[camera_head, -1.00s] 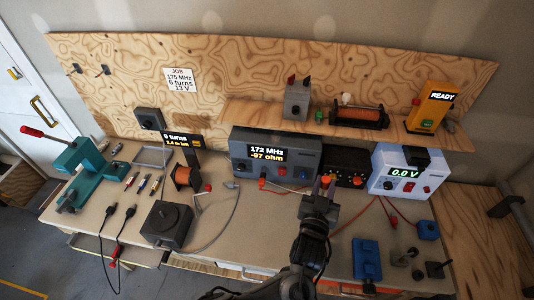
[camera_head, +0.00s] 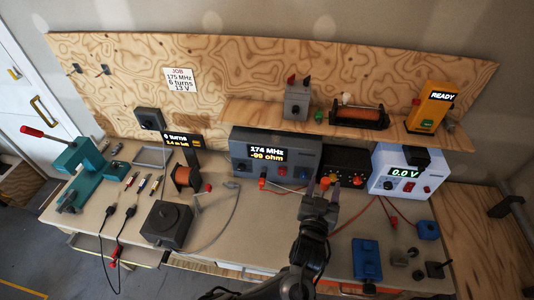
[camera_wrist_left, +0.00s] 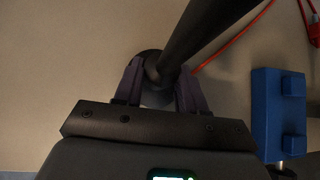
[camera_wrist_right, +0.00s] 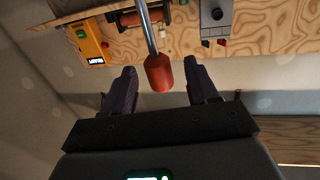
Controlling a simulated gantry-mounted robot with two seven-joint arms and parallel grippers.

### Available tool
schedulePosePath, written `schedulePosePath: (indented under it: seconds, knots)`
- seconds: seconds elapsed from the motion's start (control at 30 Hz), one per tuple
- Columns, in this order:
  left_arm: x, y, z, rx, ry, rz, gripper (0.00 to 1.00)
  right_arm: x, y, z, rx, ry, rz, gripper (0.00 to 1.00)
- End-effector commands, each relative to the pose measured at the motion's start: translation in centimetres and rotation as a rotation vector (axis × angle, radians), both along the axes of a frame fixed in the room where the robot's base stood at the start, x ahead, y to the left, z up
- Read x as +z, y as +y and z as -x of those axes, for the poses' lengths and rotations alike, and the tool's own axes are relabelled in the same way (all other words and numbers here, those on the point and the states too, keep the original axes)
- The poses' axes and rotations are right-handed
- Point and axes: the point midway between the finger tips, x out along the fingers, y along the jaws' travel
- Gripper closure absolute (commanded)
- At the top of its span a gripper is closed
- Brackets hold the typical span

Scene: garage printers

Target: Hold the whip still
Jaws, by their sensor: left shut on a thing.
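The whip (camera_wrist_right: 150,40) shows in the right wrist view as a thin metal rod with a red-orange end (camera_wrist_right: 159,73). That end lies between the spread fingers of my right gripper (camera_wrist_right: 160,88), with gaps on both sides. In the head view the right gripper (camera_head: 321,190) is in front of the meters, with an orange end (camera_head: 325,183) at its fingers. In the left wrist view my left gripper (camera_wrist_left: 160,88) is shut on a dark, round-ended thing (camera_wrist_left: 150,65); whether it is part of the whip I cannot tell. I cannot make out the left gripper in the head view.
The grey meter (camera_head: 275,170) reads 174 MHz and -99 ohm. The white supply (camera_head: 405,186) reads 0.0 V, with red leads near it. A blue block (camera_head: 366,260) stands right of my arm; it shows in the left wrist view (camera_wrist_left: 265,115). A yellow READY device (camera_head: 432,108) stands on the shelf.

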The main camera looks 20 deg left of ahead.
Motion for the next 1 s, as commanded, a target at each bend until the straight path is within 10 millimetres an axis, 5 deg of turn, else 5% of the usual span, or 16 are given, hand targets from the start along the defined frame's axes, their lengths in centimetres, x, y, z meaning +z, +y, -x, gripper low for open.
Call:
schedulePosePath:
  seconds: [0.37, 1.0]
  knots:
    - [-0.6, 0.2, 0.4, 0.001, 0.012, -0.003, 1.0, -0.1, 0.0, 0.9, 0.001, -0.001, 0.001, 0.42]
    - [-0.5, 0.1, 0.4, 0.001, 0.012, -0.003, 1.0, 0.0, -0.2, 10.7, 0.001, -0.001, 0.0, 0.42]
